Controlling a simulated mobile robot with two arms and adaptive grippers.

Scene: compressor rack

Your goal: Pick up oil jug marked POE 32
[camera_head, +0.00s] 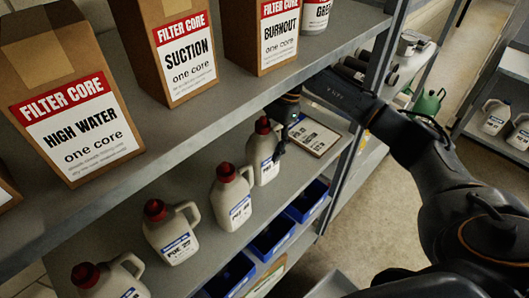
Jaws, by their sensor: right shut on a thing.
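A row of white oil jugs with red caps stands on the middle shelf. My right gripper (283,132) reaches in from the right and is shut on the handle side of the farthest jug (263,168). That jug is upright and appears to be on or close to the shelf; its label is too small and partly hidden to read. Nearer along the row stand a second jug (230,204), a third jug (168,236) and, cut off at the lower left, a fourth jug (105,282). My left gripper is not in view.
Filter core boxes (70,95) stand on the upper shelf (170,120), which overhangs the jugs. A clipboard (314,136) lies beyond the held jug. Blue bins (272,237) sit below. A grey rack post (382,50) stands close to my right arm. Other jugs (494,117) are at the far right.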

